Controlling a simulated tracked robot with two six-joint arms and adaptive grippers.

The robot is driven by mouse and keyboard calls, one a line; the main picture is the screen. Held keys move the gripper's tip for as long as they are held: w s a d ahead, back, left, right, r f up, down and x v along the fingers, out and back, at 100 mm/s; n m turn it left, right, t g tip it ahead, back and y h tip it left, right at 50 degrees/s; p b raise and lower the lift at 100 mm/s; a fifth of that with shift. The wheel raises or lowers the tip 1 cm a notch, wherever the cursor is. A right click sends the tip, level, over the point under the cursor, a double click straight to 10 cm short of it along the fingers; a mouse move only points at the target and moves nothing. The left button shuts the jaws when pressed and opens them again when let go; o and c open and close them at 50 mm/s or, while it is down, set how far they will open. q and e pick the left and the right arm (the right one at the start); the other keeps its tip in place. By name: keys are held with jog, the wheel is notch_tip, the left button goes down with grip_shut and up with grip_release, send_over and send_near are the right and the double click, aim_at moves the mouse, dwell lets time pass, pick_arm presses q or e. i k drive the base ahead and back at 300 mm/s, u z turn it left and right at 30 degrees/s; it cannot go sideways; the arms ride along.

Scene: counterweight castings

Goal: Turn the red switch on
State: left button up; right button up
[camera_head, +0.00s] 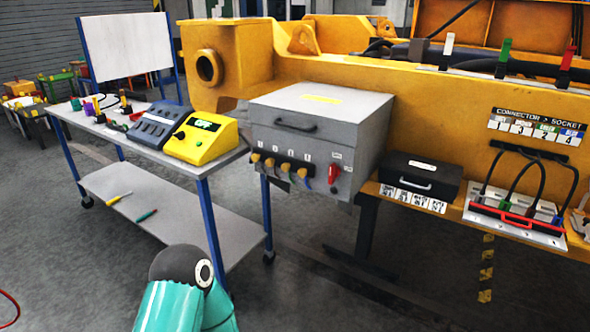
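A red switch (334,175) sits at the right end of the front face of a grey metal box (322,105). It looks like a small upright red lever or knob below two small labels; its exact setting is too small to tell. To its left on the same face is a row of connectors (283,166) with yellow tops and coloured wires. A teal and dark link of my own arm shows at the bottom, well below and left of the box. Neither of my grippers is in view.
A wheeled table (165,210) on the left holds a yellow box (203,138) with a display seeming to read OFF and a dark grey console (158,125). A black case (420,176) and a red-handled cable panel (515,218) are right of the grey box. Floor in front is clear.

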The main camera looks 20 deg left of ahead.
aim_at(334, 171)
jog(key=u, duration=0.7)
jog(key=i, duration=0.65)
jog(key=u, duration=0.2)
